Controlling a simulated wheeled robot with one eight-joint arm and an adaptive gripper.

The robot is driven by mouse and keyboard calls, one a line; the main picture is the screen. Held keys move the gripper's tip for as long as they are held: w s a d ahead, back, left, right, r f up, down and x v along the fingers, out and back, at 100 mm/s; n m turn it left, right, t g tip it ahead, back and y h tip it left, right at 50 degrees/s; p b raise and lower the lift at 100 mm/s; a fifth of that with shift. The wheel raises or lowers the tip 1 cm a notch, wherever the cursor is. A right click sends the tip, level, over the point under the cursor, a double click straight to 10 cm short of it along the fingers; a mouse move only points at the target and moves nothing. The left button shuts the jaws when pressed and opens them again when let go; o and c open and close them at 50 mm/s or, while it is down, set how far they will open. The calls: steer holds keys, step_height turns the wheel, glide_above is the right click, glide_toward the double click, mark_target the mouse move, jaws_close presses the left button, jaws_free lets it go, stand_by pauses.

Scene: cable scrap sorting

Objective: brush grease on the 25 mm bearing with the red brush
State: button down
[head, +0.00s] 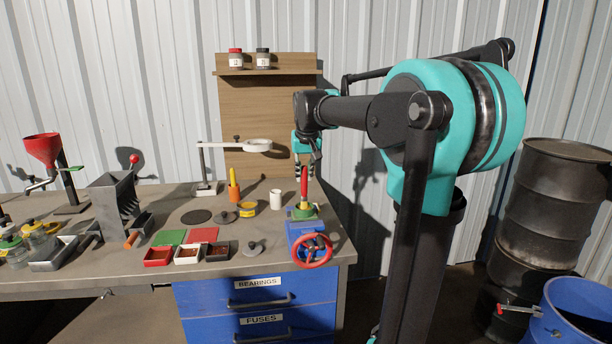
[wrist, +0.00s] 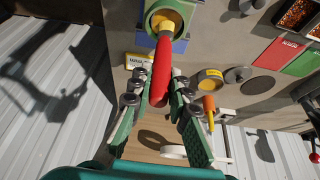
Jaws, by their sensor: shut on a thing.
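My gripper (head: 307,165) is above the blue vise (head: 303,232) at the bench's right end, shut on the red brush (head: 304,182). In the wrist view the red brush (wrist: 161,72) lies between the fingers of my gripper (wrist: 155,95), its far end reaching a yellow round part (wrist: 166,22) in the vise. That end is at or just over the yellow part; I cannot tell if they touch. I cannot make out which part is the 25 mm bearing. A yellow tin (head: 247,209), perhaps the grease, stands left of the vise.
The vise's red handwheel (head: 312,250) overhangs the front edge. Small trays (head: 188,254) and a hopper (head: 112,200) are further left.

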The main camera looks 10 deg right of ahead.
steer(key=shift+r, duration=3.1)
